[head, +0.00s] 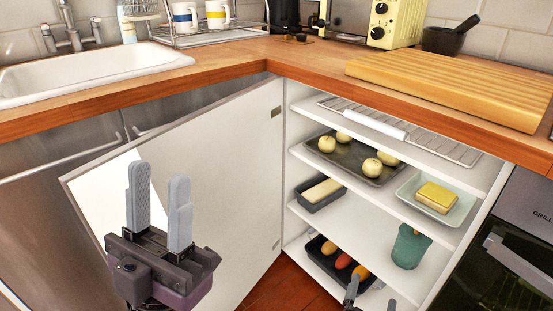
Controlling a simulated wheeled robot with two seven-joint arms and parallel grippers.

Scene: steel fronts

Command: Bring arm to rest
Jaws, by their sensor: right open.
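My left gripper (160,178) is in front of the open white cabinet door (225,185) at the lower left. Its two grey fingers point up and stand apart with nothing between them. My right gripper (371,295) shows only as fingertips at the bottom edge, in front of the cabinet's lowest shelf. Its fingertips are apart, and no held thing is visible between them. The rest of the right gripper and arm is out of view.
The open corner cabinet holds a tray of pale round items (353,160), a butter dish (437,197), a loaf tin (321,194) and a green cup (410,246). A wooden board (450,85) lies on the counter above. An oven (515,245) stands at right.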

